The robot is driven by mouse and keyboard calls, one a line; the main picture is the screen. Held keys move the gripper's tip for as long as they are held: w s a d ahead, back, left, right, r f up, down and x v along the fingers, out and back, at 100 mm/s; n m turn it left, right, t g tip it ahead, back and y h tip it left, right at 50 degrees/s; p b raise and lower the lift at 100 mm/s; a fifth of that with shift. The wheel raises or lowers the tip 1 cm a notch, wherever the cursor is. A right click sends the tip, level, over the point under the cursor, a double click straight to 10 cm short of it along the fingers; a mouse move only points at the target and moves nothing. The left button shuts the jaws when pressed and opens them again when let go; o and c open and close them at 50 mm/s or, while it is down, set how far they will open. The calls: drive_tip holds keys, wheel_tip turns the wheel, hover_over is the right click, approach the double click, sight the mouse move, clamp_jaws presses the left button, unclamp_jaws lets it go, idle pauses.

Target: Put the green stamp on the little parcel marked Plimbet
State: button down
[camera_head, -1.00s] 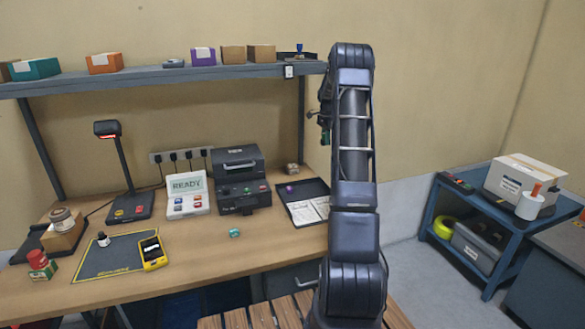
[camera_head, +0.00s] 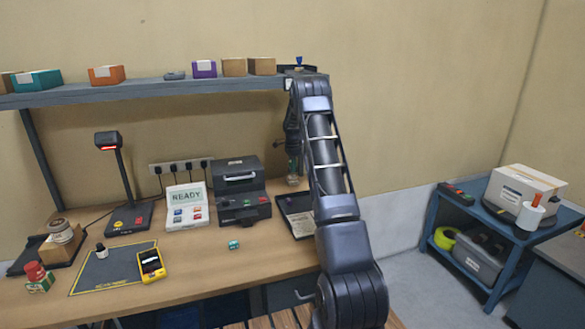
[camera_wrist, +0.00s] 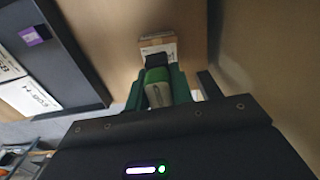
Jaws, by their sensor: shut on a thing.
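My gripper (camera_wrist: 157,88) is shut on the green stamp (camera_wrist: 157,75), which shows as a green and pale block with a dark part at its far end. A small brown parcel (camera_wrist: 158,41) with a pale label lies just beyond the stamp in the wrist view; the label's writing is too small to read. Whether stamp and parcel touch, I cannot tell. In the head view my gripper (camera_head: 293,160) hangs over the back right of the desk, and the parcel (camera_head: 294,181) is partly visible below it.
A dark tray (camera_wrist: 72,55) with printed sheets and a purple item (camera_wrist: 31,36) lies to the left in the wrist view. In the head view a black printer (camera_head: 240,190) stands left of my gripper, with the shelf (camera_head: 150,92) above. The desk front (camera_head: 200,275) is mostly clear.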

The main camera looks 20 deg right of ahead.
drive_tip(key=shift+f, duration=1.4)
drive_tip(key=shift+f, duration=0.1)
drive_tip(key=c, duration=1.2)
unclamp_jaws()
drive_tip(key=shift+r, duration=3.85)
